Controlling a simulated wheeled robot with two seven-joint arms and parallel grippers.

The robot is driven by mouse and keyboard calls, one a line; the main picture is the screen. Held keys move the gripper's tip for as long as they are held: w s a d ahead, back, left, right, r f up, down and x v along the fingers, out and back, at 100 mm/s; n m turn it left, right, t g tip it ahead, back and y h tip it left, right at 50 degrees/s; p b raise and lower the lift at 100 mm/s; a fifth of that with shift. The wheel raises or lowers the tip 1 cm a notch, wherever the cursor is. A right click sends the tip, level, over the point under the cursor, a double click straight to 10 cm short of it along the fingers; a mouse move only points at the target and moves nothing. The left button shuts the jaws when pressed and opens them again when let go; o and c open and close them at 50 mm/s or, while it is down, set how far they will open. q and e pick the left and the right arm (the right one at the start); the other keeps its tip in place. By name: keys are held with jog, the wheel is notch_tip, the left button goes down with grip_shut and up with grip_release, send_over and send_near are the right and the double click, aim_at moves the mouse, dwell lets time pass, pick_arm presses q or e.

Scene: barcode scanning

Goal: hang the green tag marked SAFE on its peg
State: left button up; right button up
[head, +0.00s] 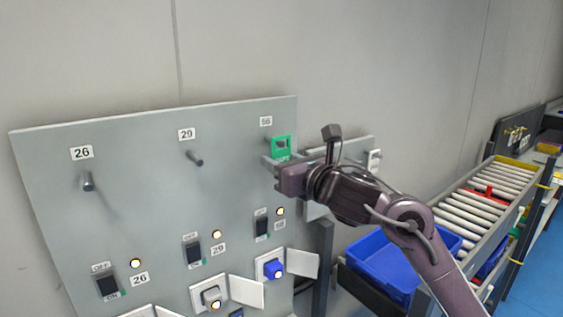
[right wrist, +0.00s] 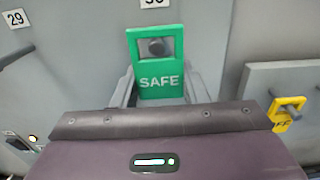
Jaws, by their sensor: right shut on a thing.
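The green tag (head: 281,144) with a square window is near the top right of the grey board, just under a number label. In the right wrist view the tag (right wrist: 160,86) faces me upright and reads SAFE. The end of a dark peg (right wrist: 156,47) shows through its window; I cannot tell how far the peg passes through. My right gripper (head: 275,160) is shut on the lower part of the tag, a finger at each side in the right wrist view. My left gripper is not in view.
The board (head: 140,150) has two bare pegs, under 26 (head: 88,181) and 29 (head: 195,158), with switches, lamps and open covers below. A smaller panel to the right holds a yellow tag (right wrist: 290,112). A blue bin (head: 385,265) and roller conveyor (head: 490,200) stand at right.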

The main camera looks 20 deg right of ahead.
jog(key=shift+b+x, duration=0.4)
jog(key=shift+x, duration=0.6)
dwell(0.6)
jog(key=shift+f+b, duration=0.15)
jog(key=shift+b, duration=0.3)
dwell(0.9)
jog(key=o, duration=1.1)
jog(key=shift+s, duration=0.1)
jog(key=b+v, duration=0.1)
jog(key=v, duration=0.9)
dwell(0.4)
